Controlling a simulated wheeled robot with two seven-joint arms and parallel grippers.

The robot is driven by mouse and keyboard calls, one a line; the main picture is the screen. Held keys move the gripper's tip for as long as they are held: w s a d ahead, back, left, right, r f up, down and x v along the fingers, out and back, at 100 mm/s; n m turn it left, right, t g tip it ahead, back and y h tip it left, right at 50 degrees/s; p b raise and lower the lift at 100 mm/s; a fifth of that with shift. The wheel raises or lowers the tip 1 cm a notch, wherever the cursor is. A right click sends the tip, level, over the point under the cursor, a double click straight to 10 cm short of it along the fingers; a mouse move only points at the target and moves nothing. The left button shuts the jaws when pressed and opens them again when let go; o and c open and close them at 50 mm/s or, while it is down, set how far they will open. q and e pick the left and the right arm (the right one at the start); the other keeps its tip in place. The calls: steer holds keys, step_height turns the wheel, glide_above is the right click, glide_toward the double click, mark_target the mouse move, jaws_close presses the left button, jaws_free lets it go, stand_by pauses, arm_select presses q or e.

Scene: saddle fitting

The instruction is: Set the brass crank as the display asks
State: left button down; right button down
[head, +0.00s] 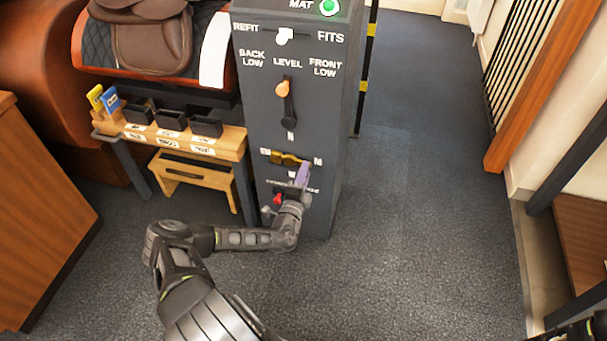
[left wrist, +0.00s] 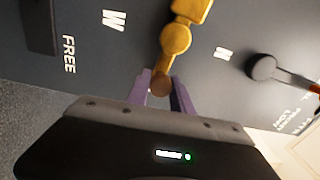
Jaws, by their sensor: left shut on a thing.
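The brass crank (head: 287,158) is on the front of a dark grey console (head: 262,110). Its arm lies roughly level, with the knob end to the right, toward a mark that looks like M. Marks N above and W below show around it. In the left wrist view the crank (left wrist: 176,40) ends in a brownish knob (left wrist: 161,84) between purple fingers. My left gripper (head: 303,174) is shut on this knob end and hides part of it. A green lamp (head: 329,8) is lit beside the word MAT at the console top.
Above the crank are a lever with an orange knob (head: 283,89) pointing at LEVEL and a REFIT/FITS switch (head: 284,36). A red part (head: 278,198) sits below, near my wrist. A wooden bench with black bins (head: 206,127) stands left. The floor (head: 420,220) right is clear.

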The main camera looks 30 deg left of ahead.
arm_select(q)
steer(key=shift+r+n, duration=0.35)
steer(key=shift+n, duration=0.15)
steer(key=c, duration=1.1)
jaws_free()
steer(key=shift+c, duration=0.2)
steer(key=p+v, duration=0.1)
steer(key=v, duration=0.6)
steer(key=shift+s+d, duration=0.15)
steer(key=shift+s, duration=0.25)
